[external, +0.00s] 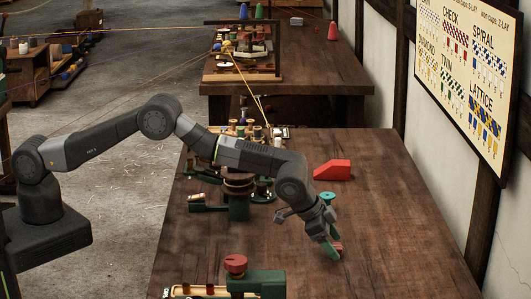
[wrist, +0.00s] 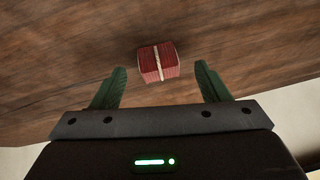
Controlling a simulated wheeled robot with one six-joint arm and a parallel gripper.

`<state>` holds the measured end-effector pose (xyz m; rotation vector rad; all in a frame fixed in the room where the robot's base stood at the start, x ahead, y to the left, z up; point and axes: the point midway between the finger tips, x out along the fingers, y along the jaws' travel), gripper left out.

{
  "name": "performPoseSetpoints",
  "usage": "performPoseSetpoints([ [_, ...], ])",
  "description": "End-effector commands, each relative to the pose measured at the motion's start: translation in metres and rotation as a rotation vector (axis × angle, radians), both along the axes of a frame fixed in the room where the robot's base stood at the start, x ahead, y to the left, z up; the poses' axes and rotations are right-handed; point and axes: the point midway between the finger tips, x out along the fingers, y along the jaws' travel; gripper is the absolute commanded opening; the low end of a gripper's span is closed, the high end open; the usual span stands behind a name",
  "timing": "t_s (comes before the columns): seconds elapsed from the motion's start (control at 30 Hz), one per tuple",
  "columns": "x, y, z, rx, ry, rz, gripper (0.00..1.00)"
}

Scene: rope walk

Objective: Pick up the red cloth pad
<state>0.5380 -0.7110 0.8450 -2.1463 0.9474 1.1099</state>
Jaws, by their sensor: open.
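The red cloth pad (wrist: 158,62) is a small folded block with a pale band across it, lying on the dark wooden table. In the wrist view it sits just beyond and between the two green fingers of my gripper (wrist: 160,85), which are apart and empty. In the external view my gripper (external: 333,247) points down at the table's right part, and a small bit of the pad (external: 338,246) shows beside the fingers. The fingers hide most of it there. I cannot tell whether any finger touches it.
A red wedge-shaped block (external: 332,170) and a teal spool (external: 328,197) stand behind my gripper. A green device with a red knob (external: 236,264) is at the front. Green winding gear (external: 238,205) and several spools stand at the left. The table's right side is clear.

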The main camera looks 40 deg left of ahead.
Motion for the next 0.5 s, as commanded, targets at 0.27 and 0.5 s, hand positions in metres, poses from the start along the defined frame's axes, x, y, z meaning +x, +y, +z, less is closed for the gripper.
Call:
performPoseSetpoints([
  [0.27,0.0028,-0.0022,-0.0060,0.000,0.000,0.000,0.69],
  [0.5,0.0025,-0.0022,-0.0059,0.000,0.000,0.000,0.41],
])
